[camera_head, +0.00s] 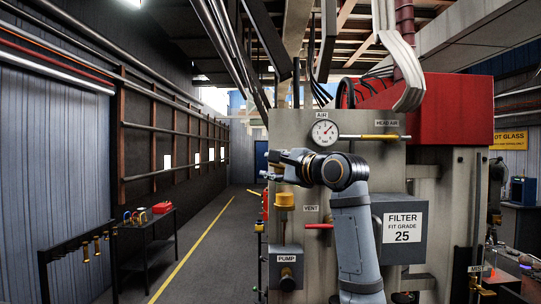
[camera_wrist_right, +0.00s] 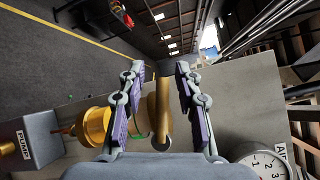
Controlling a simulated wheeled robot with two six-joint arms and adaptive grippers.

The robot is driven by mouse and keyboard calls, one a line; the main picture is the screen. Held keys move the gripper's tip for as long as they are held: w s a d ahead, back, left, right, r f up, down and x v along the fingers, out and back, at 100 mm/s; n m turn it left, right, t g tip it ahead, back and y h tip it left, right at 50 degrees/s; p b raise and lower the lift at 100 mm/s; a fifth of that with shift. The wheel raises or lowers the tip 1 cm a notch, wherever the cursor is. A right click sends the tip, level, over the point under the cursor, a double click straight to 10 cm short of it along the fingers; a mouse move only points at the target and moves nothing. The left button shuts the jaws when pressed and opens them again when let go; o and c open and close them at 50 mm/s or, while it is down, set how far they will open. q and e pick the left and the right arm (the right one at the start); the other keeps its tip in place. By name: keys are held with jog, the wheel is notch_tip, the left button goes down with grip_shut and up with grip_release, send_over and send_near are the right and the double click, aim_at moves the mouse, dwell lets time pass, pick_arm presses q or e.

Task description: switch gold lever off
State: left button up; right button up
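The fingers, with purple pads, are spread on either side with visible gaps, so the gripper is open. In the head view my right gripper (camera_head: 275,166) is in front of the panel, left of the air gauge (camera_head: 325,132) and above a gold cylinder (camera_head: 284,201). The gold cylinder also shows in the right wrist view (camera_wrist_right: 97,126). I cannot make out the lever in the head view. My left gripper is not in view.
The panel (camera_head: 388,166) also bears a yellow head-air handle (camera_head: 372,137), a red vent handle (camera_head: 319,226), a pump box (camera_head: 286,264) and a filter box (camera_head: 401,230). A black rack (camera_head: 75,248) and a small table (camera_head: 147,230) stand left; the aisle between is clear.

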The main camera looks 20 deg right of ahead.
jog(key=shift+r, duration=0.1)
jog(key=shift+s, duration=0.25)
jog(key=shift+s+r, duration=0.1)
jog(key=shift+s, duration=0.05)
jog(key=shift+c, duration=1.3)
jog(key=shift+w+a, duration=0.1)
jog(key=shift+w, duration=0.1)
jog(key=shift+c, duration=1.3)
grip_shut()
jog(key=shift+a+f+n+g+h, duration=0.1)
jog(key=shift+f+n+g+h, duration=0.2)
jog(key=shift+f+n+g, duration=0.6)
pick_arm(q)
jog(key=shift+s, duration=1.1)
pick_arm(e)
jog(key=shift+w+n, duration=0.1)
jog(key=shift+n, duration=0.3)
